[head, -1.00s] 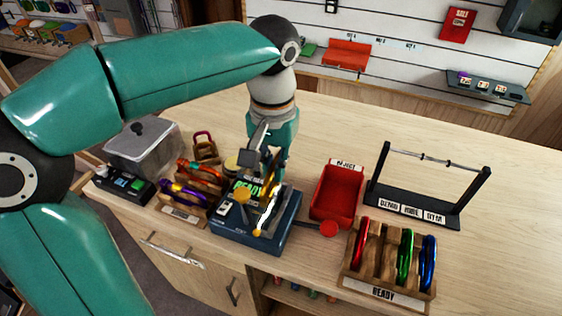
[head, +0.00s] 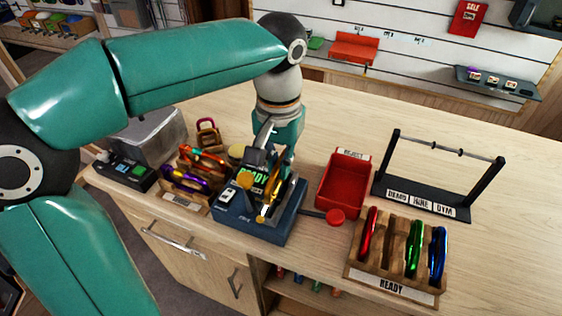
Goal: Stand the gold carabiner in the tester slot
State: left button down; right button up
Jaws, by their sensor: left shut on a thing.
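The blue tester (head: 239,226) stands on the counter, with a small screen that reads READY and a red-ended lever on its right side. The gold carabiner (head: 273,193) is upright at the right part of the tester, over or in its slot. Whether its lower end is seated there I cannot tell. My left gripper (head: 270,160) reaches down behind the tester and is shut on the gold carabiner's upper part. Its fingertips are partly hidden by the tester's screen and the carabiner. My right gripper is out of view.
A red reject tray (head: 363,193) is right of the tester. A wooden READY rack (head: 362,271) holds red, green and blue carabiners. A black stand with a bar (head: 383,178) is behind it. A rack with orange and purple carabiners (head: 178,192) is left.

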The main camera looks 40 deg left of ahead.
aim_at(279, 181)
pick_arm(q)
jog(key=shift+f, duration=0.15)
jog(key=shift+w+f+b, duration=0.1)
jog(key=shift+f+b, duration=0.4)
jog(key=shift+f, duration=0.1)
jog(key=shift+f, duration=0.15)
jog(key=shift+f+b, duration=0.9)
jog(key=shift+f, duration=0.15)
jog(key=shift+f+b, duration=0.4)
jog(key=shift+f, duration=0.15)
jog(key=c, duration=1.2)
grip_release()
notch_tip(279, 181, up, 12)
jog(key=shift+f, duration=0.1)
